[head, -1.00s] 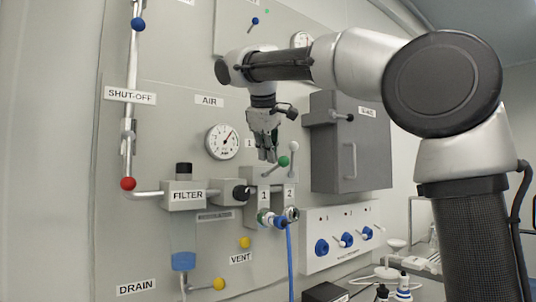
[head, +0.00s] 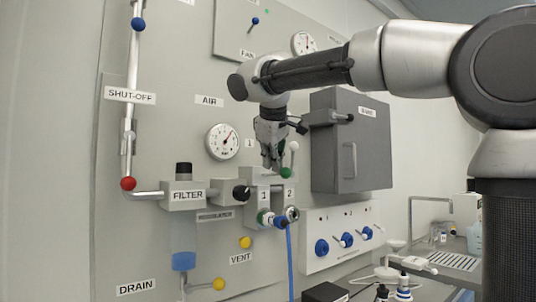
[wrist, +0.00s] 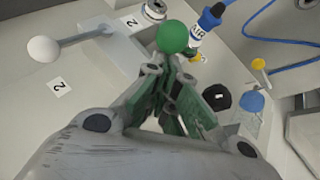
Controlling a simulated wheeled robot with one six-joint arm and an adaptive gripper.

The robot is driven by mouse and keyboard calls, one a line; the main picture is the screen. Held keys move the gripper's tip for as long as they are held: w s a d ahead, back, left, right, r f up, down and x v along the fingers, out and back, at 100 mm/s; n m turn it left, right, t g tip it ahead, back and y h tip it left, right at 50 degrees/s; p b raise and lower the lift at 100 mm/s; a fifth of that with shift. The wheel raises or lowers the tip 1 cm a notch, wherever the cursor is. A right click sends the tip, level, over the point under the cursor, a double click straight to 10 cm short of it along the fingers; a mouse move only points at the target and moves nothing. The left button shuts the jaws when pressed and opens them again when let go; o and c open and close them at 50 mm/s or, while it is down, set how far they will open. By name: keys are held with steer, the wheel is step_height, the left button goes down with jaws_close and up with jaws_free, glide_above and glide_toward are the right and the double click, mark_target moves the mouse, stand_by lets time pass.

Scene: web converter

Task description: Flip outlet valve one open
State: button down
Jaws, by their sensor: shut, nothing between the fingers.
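Outlet valve one's lever ends in a green knob (head: 285,172), which leans to the right above the outlet block (head: 256,180) marked 1 and 2. My gripper (head: 271,166) points down just left of the green knob. In the wrist view the green knob (wrist: 172,37) lies right at the tips of my gripper (wrist: 168,68), which is shut with nothing held. The fingers seem to touch the knob's side, but I cannot tell for sure. Valve one's lever rod is mostly hidden behind the fingers. Valve two's white knob (head: 293,146) stands upright; it also shows in the wrist view (wrist: 43,49).
A grey cabinet (head: 350,145) juts out to the right of the valves. The pressure gauge (head: 222,141) is on the panel to the left. The black regulator knob (head: 241,193) sits left of the outlets. A blue hose (head: 290,262) hangs from the outlets.

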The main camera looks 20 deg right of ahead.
steer(key=shift+r, duration=0.1)
steer(key=shift+r, duration=0.8)
steer(key=v, duration=1.2)
steer(key=w+a+f+y, duration=0.1)
steer(key=w+a+f, duration=0.1)
steer(key=a+f, duration=0.35)
steer(key=s+d+f+g+y, duration=0.1)
steer(key=s+d+f+g, duration=0.2)
steer(key=f, duration=0.9)
steer(key=s+d+f+m, duration=0.8)
steer(key=s+d+f, duration=1)
steer(key=d+f, duration=0.3)
steer(key=shift+s+f, duration=0.35)
steer(key=shift+f, duration=0.45)
